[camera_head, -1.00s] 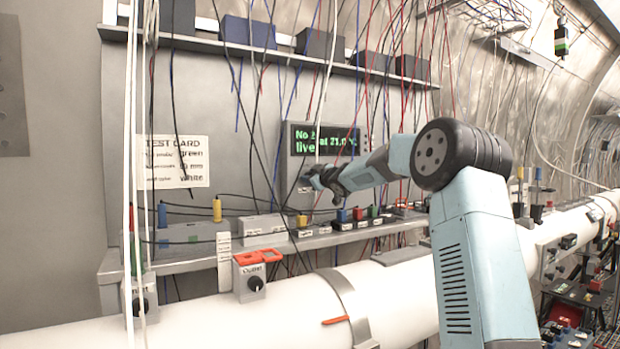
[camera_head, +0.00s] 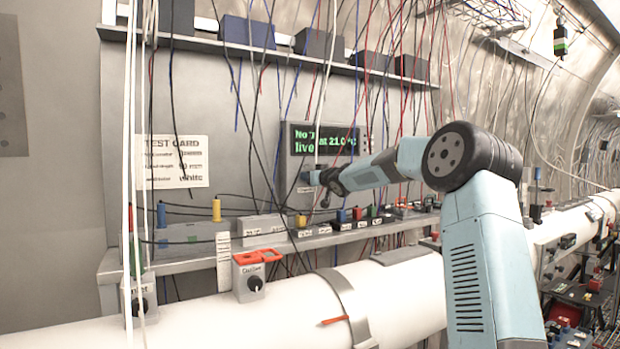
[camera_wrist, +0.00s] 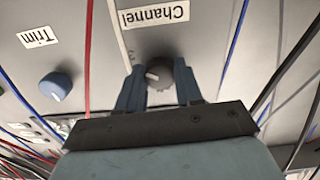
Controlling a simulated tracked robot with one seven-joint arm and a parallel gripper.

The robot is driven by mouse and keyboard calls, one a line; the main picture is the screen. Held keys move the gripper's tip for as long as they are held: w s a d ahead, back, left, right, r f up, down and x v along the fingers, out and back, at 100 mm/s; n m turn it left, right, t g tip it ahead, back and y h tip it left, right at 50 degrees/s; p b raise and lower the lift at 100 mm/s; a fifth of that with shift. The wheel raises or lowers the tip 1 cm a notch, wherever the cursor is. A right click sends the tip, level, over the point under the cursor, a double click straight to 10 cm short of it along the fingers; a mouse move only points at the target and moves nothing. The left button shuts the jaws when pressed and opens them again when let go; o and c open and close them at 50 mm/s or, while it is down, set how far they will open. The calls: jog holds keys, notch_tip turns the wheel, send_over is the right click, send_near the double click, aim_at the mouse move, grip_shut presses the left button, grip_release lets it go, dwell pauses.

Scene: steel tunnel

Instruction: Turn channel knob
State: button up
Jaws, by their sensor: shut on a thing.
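The channel knob (camera_wrist: 158,73) is dark and round with a pale pointer mark, in the wrist view just below an upside-down "Channel" label (camera_wrist: 153,14). My gripper (camera_wrist: 158,88) has a finger on each side of the knob and is shut on it. In the head view my gripper (camera_head: 312,180) reaches the panel just below the green-lit display (camera_head: 322,140); the knob is hidden there behind the gripper.
A blue knob (camera_wrist: 55,86) with a "Trim" label (camera_wrist: 37,37) sits to the left in the wrist view. Red, blue, white and black wires hang around the gripper. A shelf (camera_head: 290,240) with small boxes runs below, above a white pipe (camera_head: 200,320).

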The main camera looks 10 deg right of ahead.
jog(key=shift+f, duration=0.25)
jog(key=o, duration=0.8)
jog(key=shift+w, duration=0.15)
jog(key=shift+o, duration=1.2)
jog(key=shift+r, duration=0.15)
jog(key=v, duration=1.4)
jog(key=shift+a, duration=0.1)
